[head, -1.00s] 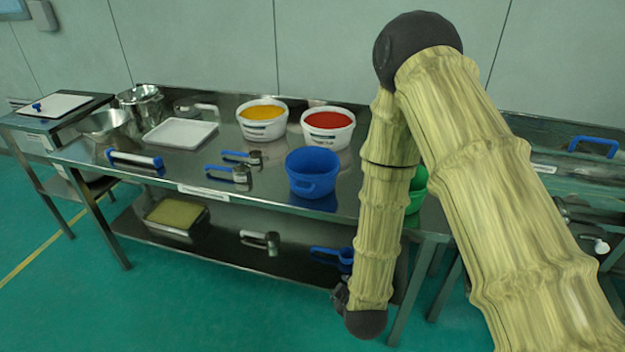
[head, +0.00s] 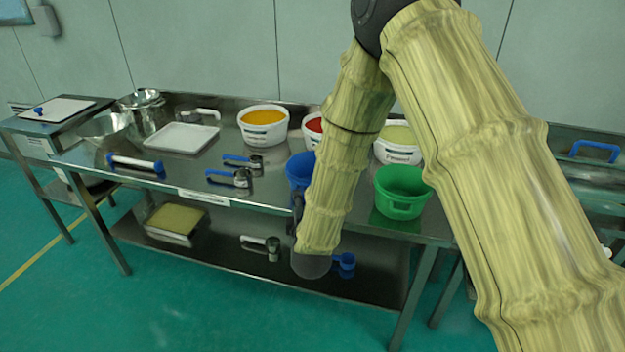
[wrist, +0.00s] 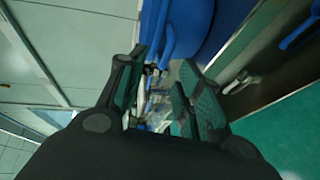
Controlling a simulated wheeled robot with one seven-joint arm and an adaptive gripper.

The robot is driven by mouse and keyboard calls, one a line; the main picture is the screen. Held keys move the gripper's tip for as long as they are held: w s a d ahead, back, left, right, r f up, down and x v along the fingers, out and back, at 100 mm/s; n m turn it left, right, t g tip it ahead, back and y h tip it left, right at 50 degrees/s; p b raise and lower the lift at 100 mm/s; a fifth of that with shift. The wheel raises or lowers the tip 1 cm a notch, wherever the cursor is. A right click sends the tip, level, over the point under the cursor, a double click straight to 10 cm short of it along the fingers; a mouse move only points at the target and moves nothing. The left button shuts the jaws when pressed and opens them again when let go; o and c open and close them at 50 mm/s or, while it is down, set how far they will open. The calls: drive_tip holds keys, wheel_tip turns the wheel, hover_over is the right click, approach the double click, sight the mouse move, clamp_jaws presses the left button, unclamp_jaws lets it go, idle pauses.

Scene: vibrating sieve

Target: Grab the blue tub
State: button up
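The blue tub (head: 297,168) stands upright near the front edge of the table's upper shelf. In the head view my forearm hides its right part. In the wrist view, a large blue surface (wrist: 192,22), which looks like the tub's side, fills the top middle, just beyond the fingertips. My gripper (wrist: 160,85) is open, with its two fingers apart and nothing held between them. In the head view my gripper is mostly hidden by my arm near the tub. I cannot tell whether a finger touches the tub.
A green tub (head: 401,193) stands to the right, and white buckets with yellow (head: 263,122) and red (head: 314,124) contents stand behind. Blue-handled scoops (head: 232,176) lie to the left. A blue scoop (head: 344,262) lies on the lower shelf (head: 320,291).

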drive_tip(key=shift+w+a+f+p, duration=0.1)
drive_tip(key=shift+w+f+p, duration=0.15)
drive_tip(key=shift+w, duration=0.65)
drive_tip(key=shift+w+d+f+p, duration=0.1)
drive_tip(key=shift+w+f+p, duration=0.2)
drive_tip(key=shift+w, duration=0.65)
drive_tip(key=shift+w+a+f+p, duration=0.1)
drive_tip(key=shift+w+f, duration=0.25)
drive_tip(key=shift+w, duration=0.55)
clamp_jaws()
